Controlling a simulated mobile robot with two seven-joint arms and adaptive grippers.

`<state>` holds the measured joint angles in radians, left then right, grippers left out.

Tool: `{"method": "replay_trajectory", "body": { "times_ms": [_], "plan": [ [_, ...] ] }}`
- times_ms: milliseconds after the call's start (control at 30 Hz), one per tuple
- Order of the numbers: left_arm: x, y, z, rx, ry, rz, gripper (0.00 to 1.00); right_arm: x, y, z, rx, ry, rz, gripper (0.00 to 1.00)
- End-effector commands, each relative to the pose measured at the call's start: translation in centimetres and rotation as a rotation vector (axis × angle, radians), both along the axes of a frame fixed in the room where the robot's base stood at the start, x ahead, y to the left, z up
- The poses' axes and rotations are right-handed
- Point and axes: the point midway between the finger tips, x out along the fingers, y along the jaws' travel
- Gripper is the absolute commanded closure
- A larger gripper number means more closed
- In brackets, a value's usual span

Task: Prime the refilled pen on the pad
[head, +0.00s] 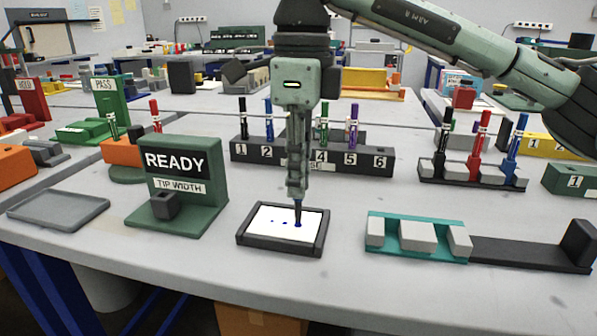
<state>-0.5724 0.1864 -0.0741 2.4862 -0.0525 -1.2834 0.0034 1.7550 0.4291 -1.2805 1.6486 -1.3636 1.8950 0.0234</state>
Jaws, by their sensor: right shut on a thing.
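My right gripper (297,185) points straight down over the pad and is shut on a pen (298,212), of which only the dark lower part and tip show. The pad (262,217) is a white sheet in a black frame. The pen tip is at the right part of the sheet and appears to touch it at a blue spot. A row of small blue dots runs left from that spot. The gripper hides the upper part of the pen. My left gripper is not in view.
A numbered pen rack (376,161) stands behind the pad, partly hidden by my gripper. A green READY stand (205,212) is at the left. A teal and black fixture (384,255) lies at the right. Another rack of pens (428,171) stands back right. Bare table lies before the pad.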

Motion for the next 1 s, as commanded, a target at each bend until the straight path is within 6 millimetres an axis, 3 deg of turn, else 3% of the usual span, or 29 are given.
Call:
{"method": "replay_trajectory", "body": {
  "times_ms": [600, 1000],
  "plan": [
    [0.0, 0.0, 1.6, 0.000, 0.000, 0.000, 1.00, 0.0, 0.0, 2.2, 0.001, 0.000, 0.000, 1.00],
    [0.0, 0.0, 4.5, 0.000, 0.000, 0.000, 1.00, 0.0, 0.0, 6.1, 0.000, -0.001, 0.000, 1.00]
  ]
}}
